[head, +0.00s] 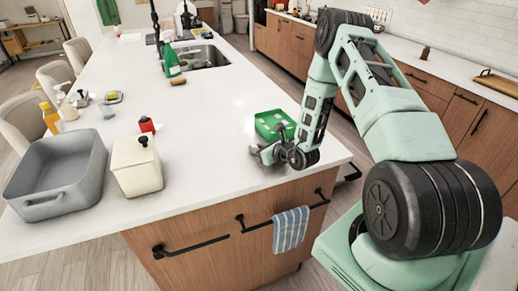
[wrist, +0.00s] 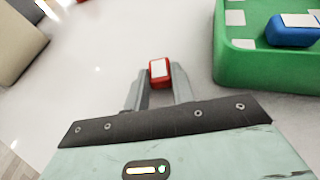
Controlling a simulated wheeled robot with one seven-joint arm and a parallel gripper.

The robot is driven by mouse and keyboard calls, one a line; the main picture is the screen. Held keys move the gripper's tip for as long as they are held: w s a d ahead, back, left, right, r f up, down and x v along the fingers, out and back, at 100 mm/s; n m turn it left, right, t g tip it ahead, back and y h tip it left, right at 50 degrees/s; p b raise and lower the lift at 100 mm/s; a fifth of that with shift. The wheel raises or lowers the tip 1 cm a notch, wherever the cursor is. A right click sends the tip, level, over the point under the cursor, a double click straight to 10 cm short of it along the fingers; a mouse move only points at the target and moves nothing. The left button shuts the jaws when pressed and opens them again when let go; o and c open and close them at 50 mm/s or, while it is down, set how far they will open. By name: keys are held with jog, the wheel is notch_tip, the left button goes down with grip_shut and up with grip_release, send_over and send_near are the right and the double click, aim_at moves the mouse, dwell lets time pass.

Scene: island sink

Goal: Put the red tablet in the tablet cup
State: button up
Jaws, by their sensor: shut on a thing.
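The red tablet (wrist: 160,72), a small red block with a white top, is between the fingertips of my gripper (wrist: 159,84) in the wrist view. My gripper is shut on it, low over the white counter; I cannot tell whether the tablet touches the counter. In the head view my gripper (head: 262,153) is just in front of a green tray (head: 262,132), and the tablet is too small to make out. A small clear cup (head: 107,111) stands at the far left of the counter; I cannot tell whether it is the tablet cup.
The green tray (wrist: 228,66) holds a blue tablet (wrist: 292,32) and has white patches. A cream lidded canister (head: 136,168), a small red and black item (head: 147,125) and a grey basin (head: 58,172) stand to the left. The counter between canister and gripper is clear.

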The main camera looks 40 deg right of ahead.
jog(key=shift+f, duration=0.2)
jog(key=o, duration=1)
jog(key=shift+r, duration=0.1)
jog(key=shift+c, duration=0.2)
jog(key=shift+r, duration=0.1)
